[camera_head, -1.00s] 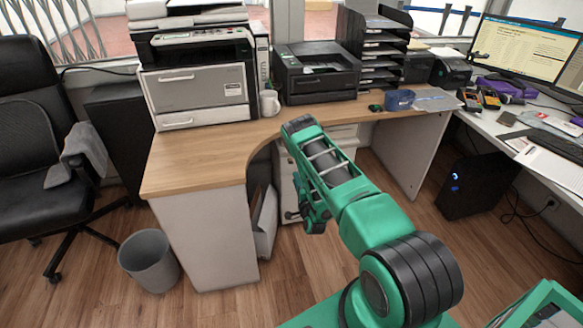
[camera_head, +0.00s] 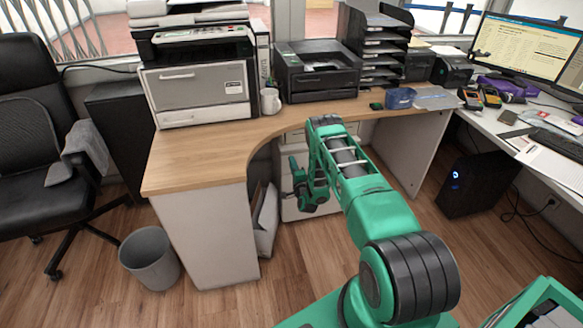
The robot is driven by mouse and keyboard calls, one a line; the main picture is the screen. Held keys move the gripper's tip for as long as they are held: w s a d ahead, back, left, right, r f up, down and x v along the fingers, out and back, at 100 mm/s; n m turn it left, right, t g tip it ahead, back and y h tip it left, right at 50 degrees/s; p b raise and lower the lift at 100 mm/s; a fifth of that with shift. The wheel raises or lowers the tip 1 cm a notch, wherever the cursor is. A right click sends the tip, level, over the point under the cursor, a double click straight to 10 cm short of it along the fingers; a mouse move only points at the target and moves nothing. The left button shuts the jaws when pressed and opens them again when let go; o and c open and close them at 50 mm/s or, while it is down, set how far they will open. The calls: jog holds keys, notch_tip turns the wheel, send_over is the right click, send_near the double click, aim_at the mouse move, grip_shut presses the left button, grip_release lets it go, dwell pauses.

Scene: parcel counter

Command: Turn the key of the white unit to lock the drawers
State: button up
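The white drawer unit (camera_head: 290,209) stands under the wooden counter, mostly hidden behind my green arm. Only parts of its front show, to the left of and below my wrist. Its key and lock cannot be made out. My gripper (camera_head: 296,165) is at the end of the arm, close in front of the unit's front. The fingers are small and partly hidden by the wrist, so I cannot tell whether they are open, shut or touching anything.
The wooden counter (camera_head: 200,158) curves above the unit, with a printer (camera_head: 315,72) and a white mug (camera_head: 270,101) on it. A grey bin (camera_head: 150,262) and an office chair (camera_head: 40,130) stand left. A black computer tower (camera_head: 478,182) stands right. Floor in front is clear.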

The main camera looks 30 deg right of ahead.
jog(key=shift+c, duration=0.4)
grip_shut()
jog(key=shift+n, duration=0.3)
jog(key=shift+s+f+n, duration=0.1)
jog(key=shift+f+n, duration=0.05)
jog(key=shift+n, duration=4)
jog(key=shift+s+f+n, duration=0.1)
jog(key=shift+n, duration=4.05)
